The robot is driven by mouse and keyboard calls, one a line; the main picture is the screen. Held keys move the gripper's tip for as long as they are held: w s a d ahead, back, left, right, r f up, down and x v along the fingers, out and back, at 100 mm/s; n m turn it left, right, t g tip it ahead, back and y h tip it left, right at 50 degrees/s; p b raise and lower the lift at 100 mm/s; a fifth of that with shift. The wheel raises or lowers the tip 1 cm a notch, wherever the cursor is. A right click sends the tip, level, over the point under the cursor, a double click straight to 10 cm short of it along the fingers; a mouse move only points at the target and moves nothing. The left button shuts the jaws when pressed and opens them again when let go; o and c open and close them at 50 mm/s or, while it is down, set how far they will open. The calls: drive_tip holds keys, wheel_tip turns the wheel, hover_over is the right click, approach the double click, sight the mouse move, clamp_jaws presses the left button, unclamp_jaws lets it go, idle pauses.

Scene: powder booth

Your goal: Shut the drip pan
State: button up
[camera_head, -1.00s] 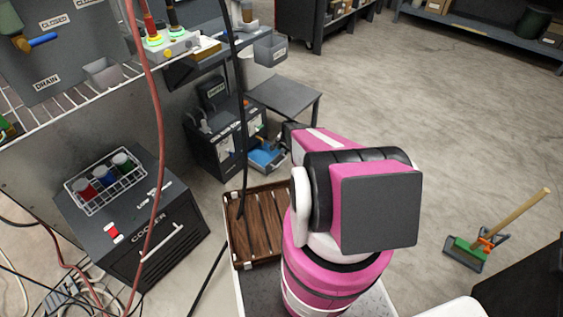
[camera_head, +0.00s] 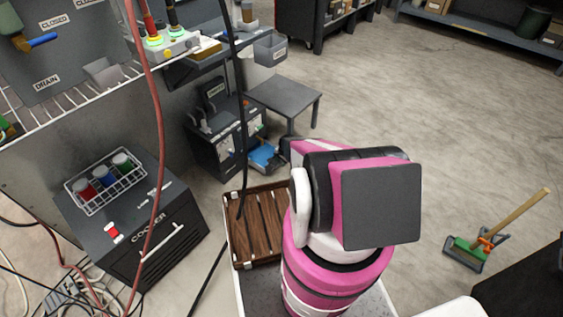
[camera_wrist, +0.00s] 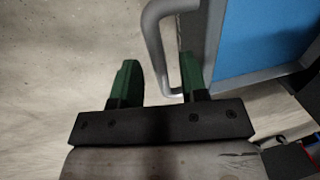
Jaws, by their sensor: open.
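The drip pan (camera_head: 264,157) stands pulled out at the foot of a dark machine in the head view, showing a blue inside. In the wrist view, its blue floor (camera_wrist: 262,38) and grey rim (camera_wrist: 240,80) fill the upper right. Its grey bar handle (camera_wrist: 156,45) stands out to the left of the rim. My gripper (camera_wrist: 160,68) is open with green fingers, and part of the handle lies between them. I cannot tell whether either finger touches it. In the head view my own arm hides the gripper.
The dark machine (camera_head: 228,138) stands behind the pan, with a small grey table (camera_head: 284,95) beside it. A cooler (camera_head: 130,225) with a wire basket of cups is at the left. A black hose (camera_head: 240,110) hangs in front. Open floor (camera_head: 420,110) lies to the right.

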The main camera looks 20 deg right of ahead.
drive_tip(key=shift+c, duration=0.3)
clamp_jaws()
drive_tip(key=w+a, duration=0.1)
drive_tip(key=w, duration=0.1)
drive_tip(key=w+a, duration=0.3)
drive_tip(key=w, duration=0.1)
drive_tip(key=shift+w+a, duration=0.25)
drive_tip(key=shift+a, duration=0.1)
drive_tip(key=shift+o, duration=0.3)
unclamp_jaws()
drive_tip(key=shift+s, duration=0.1)
wheel_tip(320, 180, up, 11)
drive_tip(key=s+d, duration=0.1)
drive_tip(key=shift+s+d+f, duration=0.15)
drive_tip(key=shift+s+f, duration=0.05)
drive_tip(key=shift+s, duration=0.05)
